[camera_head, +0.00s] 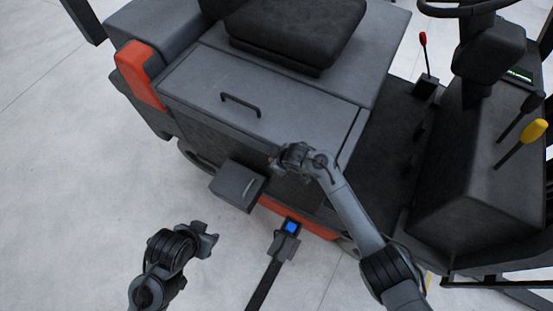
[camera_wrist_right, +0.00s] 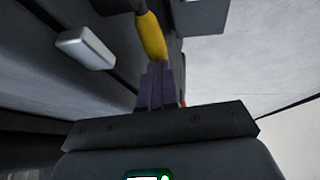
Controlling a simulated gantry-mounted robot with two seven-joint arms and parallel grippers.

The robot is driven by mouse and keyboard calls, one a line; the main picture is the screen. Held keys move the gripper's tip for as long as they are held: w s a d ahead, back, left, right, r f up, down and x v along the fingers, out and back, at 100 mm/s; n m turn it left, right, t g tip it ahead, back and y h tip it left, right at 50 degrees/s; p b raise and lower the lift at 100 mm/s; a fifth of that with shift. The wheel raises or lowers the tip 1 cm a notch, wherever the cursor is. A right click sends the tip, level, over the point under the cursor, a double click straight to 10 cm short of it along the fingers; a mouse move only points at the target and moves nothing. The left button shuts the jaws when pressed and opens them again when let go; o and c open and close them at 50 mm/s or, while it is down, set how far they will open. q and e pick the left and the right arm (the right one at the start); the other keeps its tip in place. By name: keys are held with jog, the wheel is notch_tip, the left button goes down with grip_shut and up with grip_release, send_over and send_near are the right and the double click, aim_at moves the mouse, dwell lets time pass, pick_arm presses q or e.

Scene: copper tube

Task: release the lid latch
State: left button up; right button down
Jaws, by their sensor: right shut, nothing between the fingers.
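The grey lid (camera_head: 255,90) with a black bar handle (camera_head: 240,103) lies flat on the truck body below the seat. My right gripper (camera_head: 278,160) is at the lid's front edge and hides that spot in the head view. In the right wrist view its fingers (camera_wrist_right: 158,85) are shut and empty, with a yellow bar (camera_wrist_right: 151,38) directly beyond their tips. I cannot tell whether they touch the bar, or whether it is the latch. A pale block (camera_wrist_right: 85,47) sits on the panel beside it. My left gripper (camera_head: 207,241) hangs over the floor, apart from the truck; its opening is unclear.
A dark box (camera_head: 238,186) sticks out from the truck's side, left of my right gripper. The seat (camera_head: 295,30) is behind the lid. A red-knobbed lever (camera_head: 424,55) and a yellow-knobbed lever (camera_head: 534,130) stand at right. The floor at left is clear.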

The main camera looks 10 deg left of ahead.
jog(key=shift+f, duration=0.65)
jog(key=shift+f+b, duration=0.3)
jog(key=shift+f, duration=0.1)
jog(key=shift+a+r+p, duration=0.1)
jog(key=shift+r+p, duration=0.4)
jog(key=shift+r, duration=0.05)
notch_tip(320, 180, up, 14)
jog(key=s+a+p, duration=0.1)
jog(key=s+p, duration=0.1)
jog(key=p, duration=0.1)
jog(key=shift+p, duration=0.4)
jog(key=shift+s, duration=0.1)
